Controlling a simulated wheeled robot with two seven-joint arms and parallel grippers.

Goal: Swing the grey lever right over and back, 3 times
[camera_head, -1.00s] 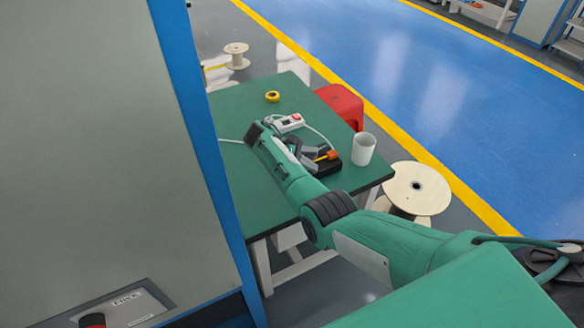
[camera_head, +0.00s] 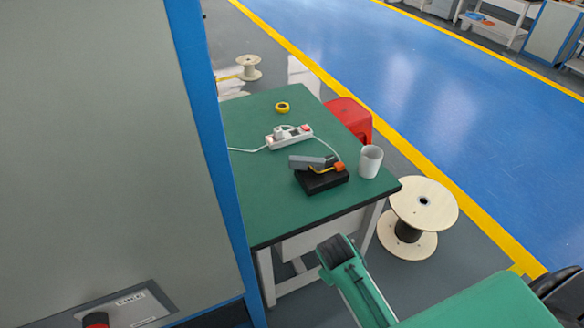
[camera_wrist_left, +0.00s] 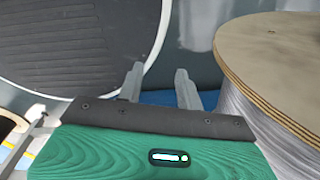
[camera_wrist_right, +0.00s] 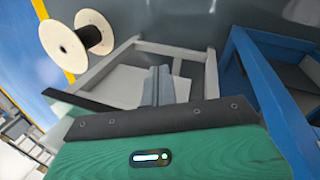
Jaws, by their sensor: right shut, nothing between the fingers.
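The grey lever (camera_head: 309,162) lies low over a black base (camera_head: 322,182) on the green table in the head view, with an orange piece (camera_head: 340,168) at its right end. My right arm's dark wrist end (camera_head: 336,250) is in front of the table's near edge, well away from the lever. In the right wrist view my right gripper (camera_wrist_right: 158,84) has its fingers together and holds nothing. My left gripper (camera_wrist_left: 158,82) shows only in its own wrist view, fingers apart with nothing between them. The lever is in neither wrist view.
On the table (camera_head: 265,205) are a white power strip (camera_head: 288,138) with a cable, yellow tape (camera_head: 282,107) and a white cup (camera_head: 370,161). A red stool (camera_head: 351,117) and a cable spool (camera_head: 424,204) stand to the right. A grey cabinet (camera_head: 90,150) fills the left.

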